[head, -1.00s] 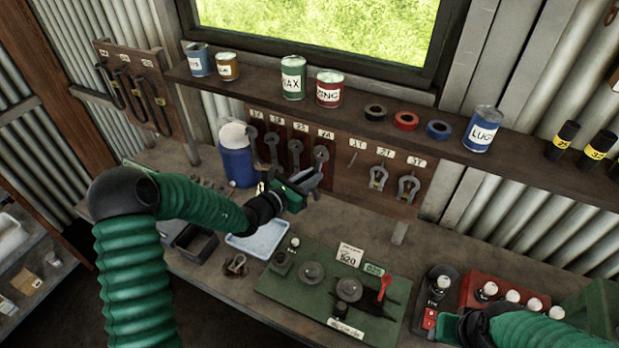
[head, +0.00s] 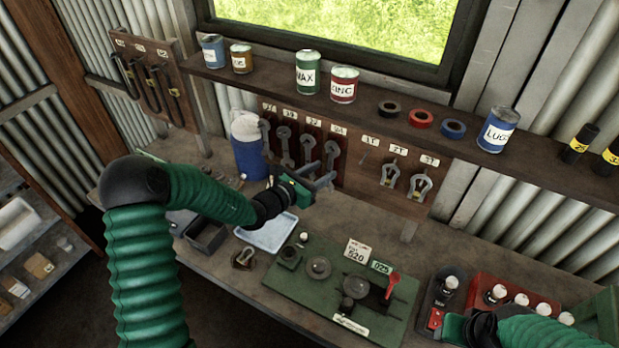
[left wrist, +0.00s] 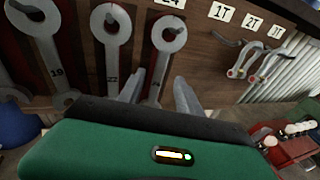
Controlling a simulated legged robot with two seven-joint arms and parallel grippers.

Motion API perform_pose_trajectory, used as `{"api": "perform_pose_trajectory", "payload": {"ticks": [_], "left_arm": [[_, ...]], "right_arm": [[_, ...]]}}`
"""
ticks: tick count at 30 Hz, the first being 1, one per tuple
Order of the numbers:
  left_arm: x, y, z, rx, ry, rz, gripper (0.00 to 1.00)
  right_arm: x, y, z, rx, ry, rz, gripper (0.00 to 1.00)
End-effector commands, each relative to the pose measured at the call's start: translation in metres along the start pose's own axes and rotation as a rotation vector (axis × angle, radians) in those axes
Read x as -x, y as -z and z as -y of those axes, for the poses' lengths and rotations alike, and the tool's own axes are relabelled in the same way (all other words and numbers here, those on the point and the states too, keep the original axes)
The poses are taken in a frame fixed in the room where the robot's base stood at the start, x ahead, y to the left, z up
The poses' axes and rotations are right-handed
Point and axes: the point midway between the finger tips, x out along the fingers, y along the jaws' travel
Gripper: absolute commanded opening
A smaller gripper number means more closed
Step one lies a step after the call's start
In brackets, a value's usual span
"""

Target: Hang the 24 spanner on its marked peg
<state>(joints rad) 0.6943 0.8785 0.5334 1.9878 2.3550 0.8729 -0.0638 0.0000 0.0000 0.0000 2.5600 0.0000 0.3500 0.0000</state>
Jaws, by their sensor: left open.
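The 24 spanner (head: 332,156) hangs upright by its ring on the rightmost peg of the dark red spanner board, under the 24 label (head: 338,130). In the left wrist view the peg shows inside the ring of the spanner (left wrist: 168,38). My left gripper (head: 328,178) is open in front of its lower part. In the left wrist view the two fingers (left wrist: 158,92) stand apart, either side of its shank. The shank's lower end is hidden by the gripper. My right gripper (head: 446,328) is low at the right; its jaws are unclear.
Other spanners (head: 285,140) hang to the left, and shackles (head: 421,187) to the right. A blue tub (head: 250,157) stands left of my gripper. The shelf (head: 270,96) with tins is above. A pale blue tray (head: 268,236) and a green mat (head: 300,298) lie on the bench.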

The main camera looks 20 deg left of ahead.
Motion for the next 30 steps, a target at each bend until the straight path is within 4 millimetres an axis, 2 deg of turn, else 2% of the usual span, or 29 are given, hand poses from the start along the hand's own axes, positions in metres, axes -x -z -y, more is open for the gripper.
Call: {"api": "perform_pose_trajectory", "payload": {"ticks": [5,12,18,22,26,28,30], "left_arm": [[0.036,0.004,-0.002,-0.004,-0.004,-0.001,0.41],[0.107,0.004,-0.002,-0.004,-0.006,-0.001,0.41],[0.150,0.003,-0.003,-0.002,-0.005,-0.002,0.41],[0.161,0.002,-0.001,0.000,-0.001,-0.001,0.41],[0.162,0.002,-0.001,-0.001,0.002,-0.002,0.41],[0.160,0.005,0.008,-0.020,0.030,-0.015,0.41],[0.157,0.017,0.033,-0.080,0.113,-0.058,0.41]], "right_arm": [[-0.014,-0.003,0.000,0.000,0.000,0.000,0.41],[-0.030,-0.007,0.000,0.000,0.000,0.000,0.41],[-0.035,-0.008,0.000,0.000,0.000,0.000,0.41],[-0.035,-0.008,0.000,0.000,0.000,0.000,0.41],[-0.035,-0.008,0.000,0.000,0.000,0.000,0.41],[-0.037,-0.009,0.000,0.000,0.000,0.000,0.41],[-0.041,-0.010,0.000,0.000,0.000,0.000,0.41]]}}
